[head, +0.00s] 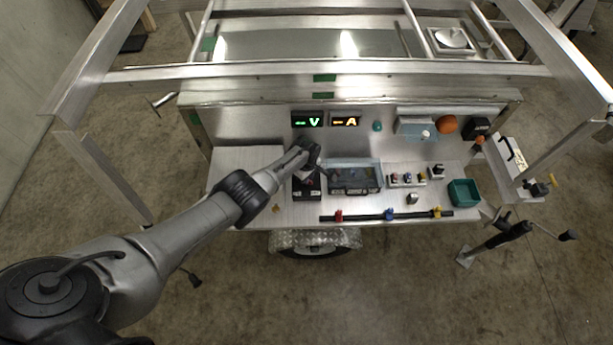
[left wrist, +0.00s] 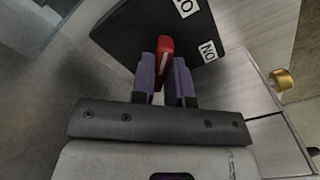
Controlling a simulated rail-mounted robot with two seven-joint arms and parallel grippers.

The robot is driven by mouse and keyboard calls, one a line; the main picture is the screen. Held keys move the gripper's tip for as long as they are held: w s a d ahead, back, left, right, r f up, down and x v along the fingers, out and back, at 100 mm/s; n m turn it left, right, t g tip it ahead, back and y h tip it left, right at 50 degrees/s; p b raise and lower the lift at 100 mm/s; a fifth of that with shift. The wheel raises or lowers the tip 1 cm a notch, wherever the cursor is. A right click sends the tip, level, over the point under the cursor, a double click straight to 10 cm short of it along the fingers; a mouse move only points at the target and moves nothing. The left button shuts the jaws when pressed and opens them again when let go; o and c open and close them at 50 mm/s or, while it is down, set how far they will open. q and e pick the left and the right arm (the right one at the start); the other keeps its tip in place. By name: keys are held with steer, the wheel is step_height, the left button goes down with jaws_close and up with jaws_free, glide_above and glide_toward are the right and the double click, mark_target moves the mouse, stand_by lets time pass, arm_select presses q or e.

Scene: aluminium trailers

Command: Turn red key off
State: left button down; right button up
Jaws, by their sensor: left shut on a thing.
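The red key (left wrist: 165,50) stands out from a black box (left wrist: 130,32) in the left wrist view. The box has two white labels; one reads like "NO" or upside-down "ON", the other is cut off by the picture's top edge. My left gripper (left wrist: 164,82) has its two purple fingers on either side of the key, shut on it. In the head view my left gripper (head: 308,158) is over the black box (head: 306,188) on the metal bench, and the arm and gripper hide the key there. My right gripper is in neither view.
Right of the box are a clear-lidded case (head: 353,177), small switches (head: 407,180) and a teal bin (head: 464,192). A black rail (head: 365,216) with coloured clips lies along the front. Lit V (head: 308,120) and A (head: 345,121) displays are behind. A brass-coloured knob (left wrist: 284,79) is at right.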

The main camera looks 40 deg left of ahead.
arm_select(q)
steer(key=shift+r, duration=0.1)
steer(key=c, duration=1.1)
jaws_free()
steer(key=shift+a, duration=0.1)
steer(key=shift+r, duration=0.2)
step_height(320, 180, up, 13)
steer(key=p, duration=0.8)
steer(key=shift+r, duration=0.15)
